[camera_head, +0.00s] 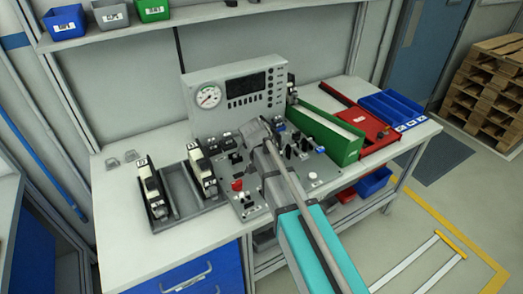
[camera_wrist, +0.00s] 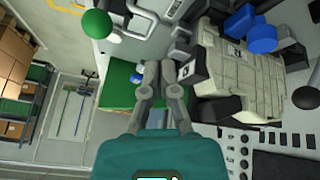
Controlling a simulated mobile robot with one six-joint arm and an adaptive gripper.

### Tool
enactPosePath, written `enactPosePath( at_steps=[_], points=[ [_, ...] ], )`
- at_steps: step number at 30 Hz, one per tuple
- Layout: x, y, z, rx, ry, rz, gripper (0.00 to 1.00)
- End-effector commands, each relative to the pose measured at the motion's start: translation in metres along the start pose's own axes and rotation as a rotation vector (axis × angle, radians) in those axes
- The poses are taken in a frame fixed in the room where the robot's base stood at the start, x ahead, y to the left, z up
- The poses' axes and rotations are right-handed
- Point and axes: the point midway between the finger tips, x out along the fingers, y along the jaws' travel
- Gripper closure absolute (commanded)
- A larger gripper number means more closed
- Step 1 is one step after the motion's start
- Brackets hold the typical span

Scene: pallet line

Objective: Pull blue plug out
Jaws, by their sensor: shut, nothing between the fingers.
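My gripper (camera_wrist: 160,72) shows in the wrist view with its two grey fingers close together and nothing between them. A bright blue piece (camera_wrist: 262,38), which looks like the blue plug, is to the upper right of the fingertips, apart from them. Another blue piece (camera_wrist: 238,20) is right beside it. My arm covers part of the panel there, and the fingertips are not clear in that view.
The control panel (camera_head: 207,78) with a gauge stands on the white bench (camera_head: 115,222). A dark rack (camera_head: 180,187) with black-and-white modules is left of it. A green bin (camera_head: 345,150), a red tray (camera_head: 375,140) and blue trays (camera_head: 405,108) are to the right. The bench's front left is clear.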

Motion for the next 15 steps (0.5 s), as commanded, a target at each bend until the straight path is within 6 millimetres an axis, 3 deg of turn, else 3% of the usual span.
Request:
enactPosePath(
  at_steps=[1, 6, 10, 15],
  points=[
    [-0.009, -0.025, -0.004, 0.028, 0.033, -0.004, 1.0],
    [-0.032, -0.074, -0.005, 0.13, 0.128, -0.026, 1.0],
    [-0.044, -0.096, -0.004, 0.18, 0.173, -0.043, 1.0],
    [-0.05, -0.106, -0.003, 0.207, 0.195, -0.054, 1.0]
  ],
)
